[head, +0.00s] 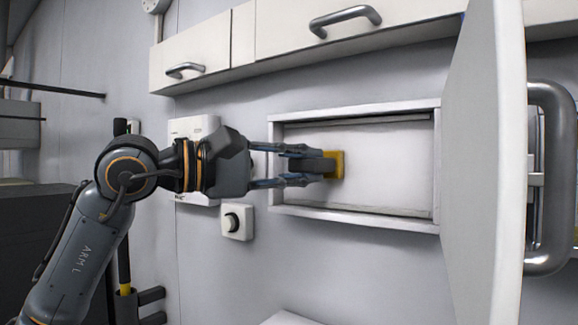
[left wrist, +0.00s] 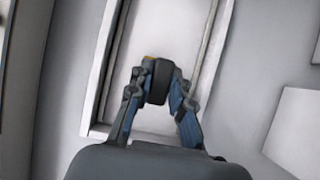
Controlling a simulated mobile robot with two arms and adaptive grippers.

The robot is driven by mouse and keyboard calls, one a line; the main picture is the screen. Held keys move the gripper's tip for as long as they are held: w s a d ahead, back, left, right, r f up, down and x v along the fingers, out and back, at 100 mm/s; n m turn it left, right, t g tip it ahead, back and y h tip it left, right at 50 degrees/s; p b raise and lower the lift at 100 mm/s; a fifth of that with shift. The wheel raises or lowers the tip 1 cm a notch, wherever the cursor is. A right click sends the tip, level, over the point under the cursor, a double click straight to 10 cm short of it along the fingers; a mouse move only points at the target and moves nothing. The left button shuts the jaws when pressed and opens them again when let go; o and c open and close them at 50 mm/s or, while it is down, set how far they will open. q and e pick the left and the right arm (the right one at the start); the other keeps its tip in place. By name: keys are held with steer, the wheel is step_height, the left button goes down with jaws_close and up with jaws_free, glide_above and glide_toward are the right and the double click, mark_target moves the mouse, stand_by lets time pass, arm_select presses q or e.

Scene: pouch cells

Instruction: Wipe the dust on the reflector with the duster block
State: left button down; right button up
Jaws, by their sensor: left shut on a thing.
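The duster block is a dark grip with a yellow pad (head: 338,164), and in the head view it is at the left part of the framed recess. My left gripper (head: 312,166) is shut on the block's dark grip, which also shows between the fingers in the left wrist view (left wrist: 158,82). The reflector appears to be the pale panel (head: 390,165) inside the white frame. The yellow pad is at or very near this panel; I cannot tell whether it touches. I cannot make out dust on the panel. My right gripper is not in view.
A white door (head: 485,160) stands open at the right of the recess, with a large grey handle (head: 552,180). White cabinets (head: 350,35) with handles hang above. A black knob on a white box (head: 236,222) is on the wall below my left gripper.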

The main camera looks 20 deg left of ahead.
arm_select(q)
steer(key=shift+s+d, duration=0.25)
steer(key=shift+d, duration=0.5)
steer(key=shift+s+d, duration=0.25)
steer(key=shift+d, duration=0.45)
steer(key=shift+s+d, duration=0.25)
steer(key=shift+d, duration=0.5)
steer(key=shift+w+a+b, duration=0.25)
steer(key=shift+a+b, duration=0.2)
steer(key=shift+a, duration=0.05)
steer(key=w+a, duration=0.2)
steer(key=a, duration=0.4)
steer(key=shift+p, duration=0.35)
steer(key=shift+s, duration=0.1)
steer(key=b, duration=0.2)
glide_toward(324, 165)
steer(key=shift+w, duration=0.5)
